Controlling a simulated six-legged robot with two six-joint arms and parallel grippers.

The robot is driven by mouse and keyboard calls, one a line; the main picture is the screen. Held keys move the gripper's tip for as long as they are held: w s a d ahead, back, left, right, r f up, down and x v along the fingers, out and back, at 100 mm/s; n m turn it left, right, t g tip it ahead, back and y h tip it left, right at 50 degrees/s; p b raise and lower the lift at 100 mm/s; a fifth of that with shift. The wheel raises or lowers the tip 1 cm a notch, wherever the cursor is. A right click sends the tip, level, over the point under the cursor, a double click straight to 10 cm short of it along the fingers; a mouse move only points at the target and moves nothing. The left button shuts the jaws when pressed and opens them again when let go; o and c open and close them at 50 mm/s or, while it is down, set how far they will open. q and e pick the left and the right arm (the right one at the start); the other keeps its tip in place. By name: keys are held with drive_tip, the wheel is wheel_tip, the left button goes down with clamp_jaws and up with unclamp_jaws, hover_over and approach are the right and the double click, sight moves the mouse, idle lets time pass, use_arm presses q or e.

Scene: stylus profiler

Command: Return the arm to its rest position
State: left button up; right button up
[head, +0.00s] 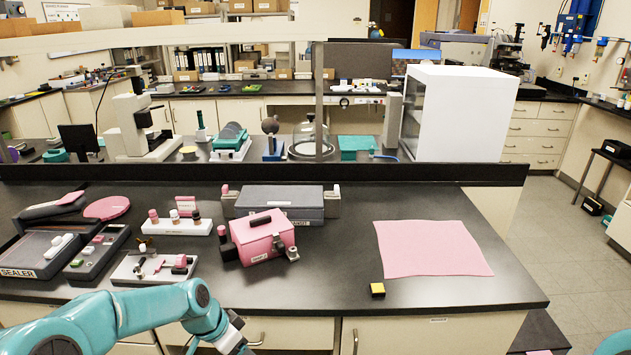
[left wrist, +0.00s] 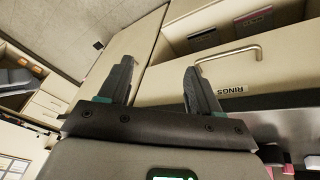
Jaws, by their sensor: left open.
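My left arm (head: 130,312) comes in from the lower left, teal, and bends down in front of the bench's front edge. Its wrist (head: 232,332) is at the bottom of the head view, and the fingers are cut off there. In the left wrist view my left gripper (left wrist: 159,75) is open, its two dark fingers apart with nothing between them. Beyond the fingers are a cream drawer front with a metal handle (left wrist: 228,54) and a label reading RINGS (left wrist: 232,90). A bit of teal at the lower right edge of the head view may be my right arm; no right gripper shows.
The black bench top (head: 335,280) holds a pink box (head: 262,240), a grey case (head: 280,201), a pink sheet (head: 430,248), a small yellow-topped block (head: 377,289) and a sealer (head: 40,255). The bench's right front part is mostly clear.

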use_arm(q)
drive_tip(key=s+d+f+n+g, duration=0.1)
drive_tip(key=s+f+n, duration=0.2)
drive_tip(key=s+f, duration=0.45)
drive_tip(key=s+d+f+n, duration=0.2)
drive_tip(key=s+f+n, duration=0.1)
drive_tip(key=s+f, duration=0.45)
drive_tip(key=s+d+f+n, duration=0.1)
drive_tip(key=s+f+n, duration=0.2)
drive_tip(key=s, duration=0.8)
drive_tip(key=shift+s+n, duration=0.35)
drive_tip(key=shift+n, duration=0.35)
use_arm(e)
drive_tip(key=s+f+m+g+h, duration=0.1)
drive_tip(key=s+f+m+g, duration=0.4)
drive_tip(key=s+f, duration=1.2)
drive_tip(key=f+g, duration=0.1)
drive_tip(key=g, duration=0.2)
drive_tip(key=shift+s+d+m+g, duration=0.25)
drive_tip(key=shift+s+m+g, duration=0.05)
use_arm(q)
drive_tip(key=shift+s, duration=0.1)
use_arm(e)
drive_tip(key=shift+s, duration=0.1)
use_arm(q)
drive_tip(key=shift+w, duration=0.2)
use_arm(e)
drive_tip(key=shift+w, duration=0.2)
